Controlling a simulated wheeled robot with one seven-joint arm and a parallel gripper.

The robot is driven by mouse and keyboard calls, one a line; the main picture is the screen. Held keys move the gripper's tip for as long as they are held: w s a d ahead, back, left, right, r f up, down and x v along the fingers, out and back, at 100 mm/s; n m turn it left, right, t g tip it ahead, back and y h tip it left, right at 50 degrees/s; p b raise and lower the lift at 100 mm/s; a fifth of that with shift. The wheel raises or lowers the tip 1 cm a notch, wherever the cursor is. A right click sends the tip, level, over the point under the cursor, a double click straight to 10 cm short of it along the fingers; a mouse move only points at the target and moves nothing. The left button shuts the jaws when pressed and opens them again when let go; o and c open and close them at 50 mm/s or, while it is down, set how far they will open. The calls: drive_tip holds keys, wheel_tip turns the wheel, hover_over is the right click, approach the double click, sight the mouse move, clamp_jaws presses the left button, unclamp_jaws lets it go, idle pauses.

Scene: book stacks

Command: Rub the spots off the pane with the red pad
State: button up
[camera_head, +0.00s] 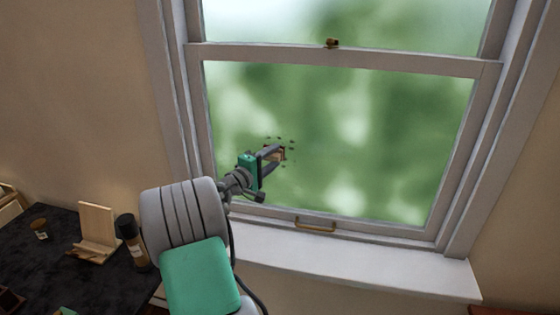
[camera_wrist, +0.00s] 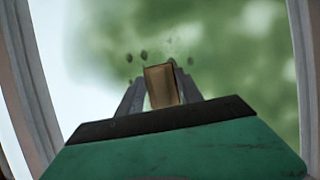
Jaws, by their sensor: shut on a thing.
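The pane (camera_head: 340,140) is the lower sash of the window, with blurred green behind it. Several small dark spots (camera_head: 291,142) sit on its lower left part. They also show in the wrist view (camera_wrist: 129,58), beyond and to both sides of my fingertips. My gripper (camera_head: 273,153) is shut on a small block, the pad (camera_wrist: 161,87), which looks brown to tan rather than clearly red. The pad is held up at the spots, and my gripper hides part of the glass there. I cannot tell whether the pad touches the pane.
The window frame stands close on the left, and a brass handle (camera_head: 315,225) is on the bottom rail above the white sill (camera_head: 350,268). A dark table (camera_head: 50,260) at lower left holds a wooden stand (camera_head: 97,230), a dark-capped bottle (camera_head: 133,243) and a small jar (camera_head: 40,229).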

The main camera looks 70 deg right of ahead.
sight(298, 149)
drive_tip(key=shift+w+a, duration=0.2)
drive_tip(key=shift+w, duration=0.95)
drive_tip(key=shift+r+p, duration=0.6)
drive_tip(key=shift+r, duration=0.35)
drive_tip(key=shift+s+d+p, duration=0.15)
drive_tip(key=shift+s+d, duration=0.05)
drive_tip(key=shift+s, duration=1.2)
drive_tip(key=shift+s+d+p, duration=0.2)
drive_tip(key=shift+s+d, duration=0.05)
drive_tip(key=shift+s, duration=1.1)
drive_tip(key=shift+s+d+p, duration=0.15)
drive_tip(key=shift+s+d, duration=0.05)
drive_tip(key=shift+s, duration=1.2)
drive_tip(key=shift+w, duration=0.1)
drive_tip(key=shift+a+f, duration=0.1)
drive_tip(key=shift+a, duration=0.1)
drive_tip(key=shift+s+a+b, duration=0.15)
drive_tip(key=shift+a, duration=0.8)
drive_tip(key=shift+s+a+b, duration=0.15)
drive_tip(key=shift+s+a, duration=0.05)
drive_tip(key=shift+a, duration=0.7)
drive_tip(key=shift+s+a+b, duration=0.15)
drive_tip(key=shift+a, duration=0.8)
drive_tip(key=shift+s+a, duration=0.2)
drive_tip(key=shift+a, duration=1.3)
